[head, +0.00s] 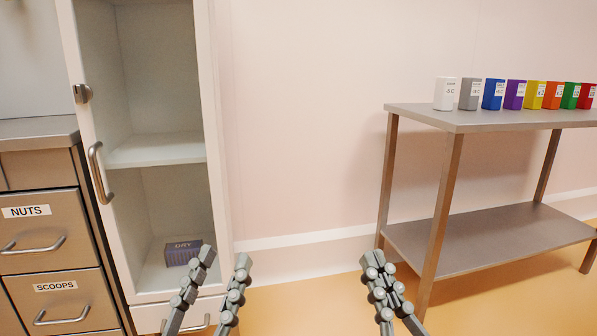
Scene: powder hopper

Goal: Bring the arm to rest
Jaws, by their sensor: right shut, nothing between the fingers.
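My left gripper (224,262) is at the lower middle of the head view, in front of the tall cabinet's lower right side. Its two grey fingers stand apart with nothing between them. My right gripper (375,260) is to the right of it, in front of the wall base and floor, left of the metal table's near leg. Its fingers are together and hold nothing. Only the finger ends of both grippers show; the arms are out of the picture.
A tall white cabinet (216,150) holds a dark box marked DRY (182,253). Drawers marked NUTS (38,240) and SCOOPS (60,305) stand left. A metal table (420,114) at right carries several coloured containers (493,95). Floor between cabinet and table is clear.

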